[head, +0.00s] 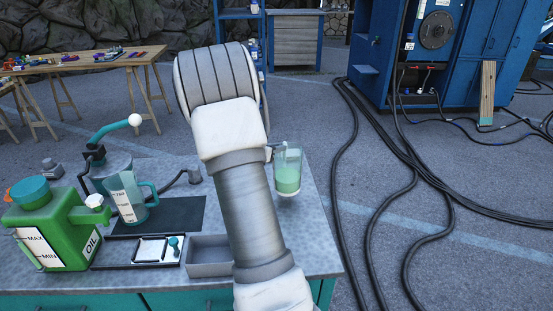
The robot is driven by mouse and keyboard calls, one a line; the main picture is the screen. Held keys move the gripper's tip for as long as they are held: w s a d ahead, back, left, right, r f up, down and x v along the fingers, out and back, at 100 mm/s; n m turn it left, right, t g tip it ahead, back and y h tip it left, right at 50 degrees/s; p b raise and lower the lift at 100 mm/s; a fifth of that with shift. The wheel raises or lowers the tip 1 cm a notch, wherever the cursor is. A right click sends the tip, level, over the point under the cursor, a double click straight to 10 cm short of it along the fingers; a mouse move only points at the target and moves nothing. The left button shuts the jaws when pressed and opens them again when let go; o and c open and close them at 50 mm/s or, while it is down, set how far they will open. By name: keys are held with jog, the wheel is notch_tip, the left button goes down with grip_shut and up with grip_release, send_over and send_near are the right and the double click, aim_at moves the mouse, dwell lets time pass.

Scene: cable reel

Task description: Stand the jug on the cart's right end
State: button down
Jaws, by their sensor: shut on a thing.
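The clear jug (288,178), with green liquid in its lower part, is upright at the right end of the cart (309,228). I cannot tell whether its base touches the top or is just above it. My gripper (269,152) is at the jug's left side, shut on it; my arm hides most of the gripper and the grip itself.
On the cart's left stand a green oil can (68,228), a grey pitcher with a teal handle (126,195) and a small tray (151,249). A grey open box (209,257) sits near the front. Black cables (375,150) run over the floor at right.

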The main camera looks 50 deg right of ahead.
jog(key=shift+w+d+f, duration=0.25)
notch_tip(320, 180, down, 4)
jog(key=shift+r, duration=0.1)
jog(key=c, duration=0.8)
grip_release()
